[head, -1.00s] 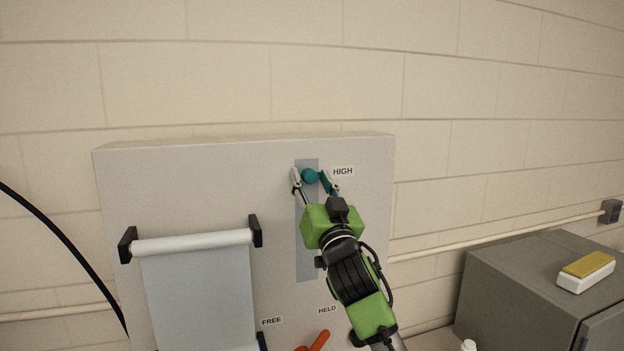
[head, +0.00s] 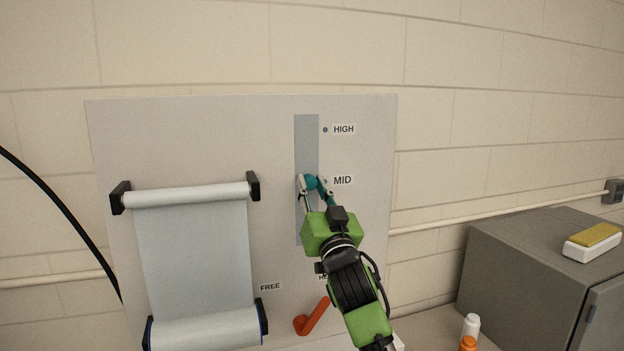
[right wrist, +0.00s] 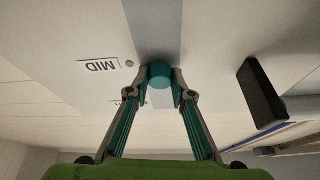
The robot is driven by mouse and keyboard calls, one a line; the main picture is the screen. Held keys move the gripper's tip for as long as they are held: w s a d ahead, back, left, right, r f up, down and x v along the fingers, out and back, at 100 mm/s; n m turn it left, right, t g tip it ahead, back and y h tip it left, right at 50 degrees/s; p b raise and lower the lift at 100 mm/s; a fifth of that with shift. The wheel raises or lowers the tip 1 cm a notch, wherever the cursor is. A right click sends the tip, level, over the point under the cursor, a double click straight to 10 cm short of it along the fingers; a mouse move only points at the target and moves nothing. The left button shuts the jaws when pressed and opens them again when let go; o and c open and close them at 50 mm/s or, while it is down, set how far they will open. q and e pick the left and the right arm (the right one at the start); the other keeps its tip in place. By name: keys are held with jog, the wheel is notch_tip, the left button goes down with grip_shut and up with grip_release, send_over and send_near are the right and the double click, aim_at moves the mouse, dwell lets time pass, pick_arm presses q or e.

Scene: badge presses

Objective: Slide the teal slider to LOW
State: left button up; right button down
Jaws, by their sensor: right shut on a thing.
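The teal slider (head: 311,182) is a round knob on a vertical grey track (head: 307,145) in a pale panel. In the head view it stands level with the MID label (head: 342,181), below the HIGH label (head: 344,129). My right gripper (head: 312,184) is shut on the knob, one finger on each side. In the right wrist view the knob (right wrist: 160,75) sits between the fingertips, beside an upside-down MID label (right wrist: 99,66). The LOW label is not seen; my right arm covers the panel below the gripper. My left gripper is out of view.
A paper roll holder (head: 190,196) is on the panel's left. An orange lever (head: 312,318) sits low near the FREE label (head: 270,287). A grey cabinet (head: 530,260) stands at the right with a yellow-topped white block (head: 593,243). White and orange bottles stand before it.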

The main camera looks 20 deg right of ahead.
notch_tip(320, 180, down, 14)
jog(key=b, duration=0.7)
jog(key=shift+r, duration=0.2)
jog(key=shift+w+f, duration=0.1)
jog(key=c, duration=2)
grip_release()
jog(key=shift+c, duration=0.2)
jog(key=shift+o, duration=1.3)
jog(key=shift+r, duration=0.2)
jog(key=v, duration=1.2)
